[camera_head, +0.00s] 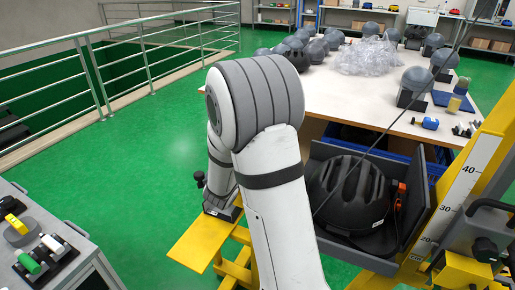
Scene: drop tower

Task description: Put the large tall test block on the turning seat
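My white arm fills the middle of the view. It rises to a grey-banded elbow, and its far part runs down behind that. A dark part (223,209) shows at its lower end, above a yellow plate (204,241). I cannot make out fingers or anything held there. I cannot tell with certainty which thing is the large tall test block. I cannot identify the turning seat; the yellow stand is partly hidden by my arm.
A black helmet (345,192) lies in a dark open box at right. The yellow scaled column (468,187) stands beside it. The white table (350,108) holds several grey headforms and clear plastic. A grey cabinet (66,262) is at lower left. Green floor is clear at left, before railings.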

